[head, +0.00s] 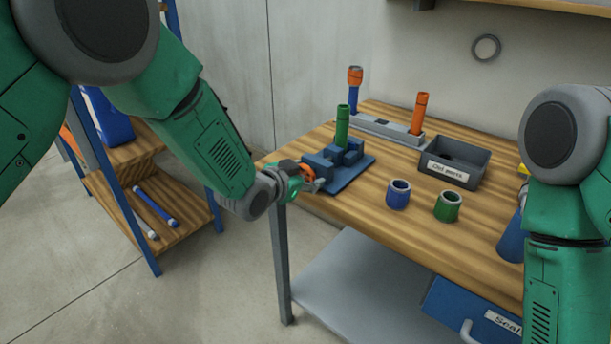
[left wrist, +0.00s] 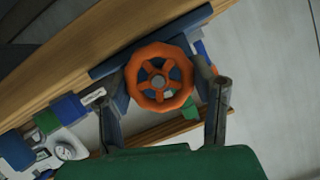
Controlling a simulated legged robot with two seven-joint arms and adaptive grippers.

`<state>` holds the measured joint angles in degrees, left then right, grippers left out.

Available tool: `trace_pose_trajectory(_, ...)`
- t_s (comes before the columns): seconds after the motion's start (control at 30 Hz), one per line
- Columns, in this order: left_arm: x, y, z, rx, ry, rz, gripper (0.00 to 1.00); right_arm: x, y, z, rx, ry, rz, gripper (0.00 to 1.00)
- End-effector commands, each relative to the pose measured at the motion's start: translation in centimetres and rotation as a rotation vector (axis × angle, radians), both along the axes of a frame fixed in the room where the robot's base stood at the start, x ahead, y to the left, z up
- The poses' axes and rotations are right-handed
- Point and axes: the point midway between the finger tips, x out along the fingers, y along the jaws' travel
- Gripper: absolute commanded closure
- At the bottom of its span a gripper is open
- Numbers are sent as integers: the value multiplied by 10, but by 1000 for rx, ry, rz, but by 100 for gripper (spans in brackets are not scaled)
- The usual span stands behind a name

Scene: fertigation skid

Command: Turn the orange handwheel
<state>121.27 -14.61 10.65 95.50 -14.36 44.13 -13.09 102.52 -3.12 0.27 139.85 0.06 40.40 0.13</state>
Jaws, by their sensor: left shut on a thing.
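The orange handwheel (left wrist: 150,97) is a spoked ring in front of a blue clamp block; it fills the middle of the left wrist view. In the head view the handwheel (head: 289,167) shows only in part, at the left end of the blue clamp (head: 345,168) on the table's edge. My left gripper (head: 312,183) is at the handwheel, with one finger on each side of it, shut on it. A green tube (head: 342,126) stands upright in the clamp. My right arm is at the right; its gripper is out of view.
The wooden table (head: 400,215) bears a grey tray labelled "Old parts" (head: 455,163), a blue collar (head: 398,195), a green collar (head: 448,206), and a grey rack (head: 380,130) with upright tubes. A shelf (head: 125,195) stands at the left. Bare floor lies between.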

Motion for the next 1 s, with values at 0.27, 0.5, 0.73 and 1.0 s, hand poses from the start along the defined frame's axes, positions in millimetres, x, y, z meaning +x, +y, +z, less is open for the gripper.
trace_pose_trajectory(0.27,1,-1,2,7,-10,0,78,0,0,0,0,0,0,60)
trace_pose_trajectory(0.5,1,-1,1,6,-9,0,27,0,0,0,0,0,0,60)
trace_pose_trajectory(0.73,-1,0,1,6,-8,-1,27,0,0,0,0,0,0,60)
trace_pose_trajectory(1.0,-17,10,9,7,-6,0,27,-2,0,1,-1,-3,0,60)
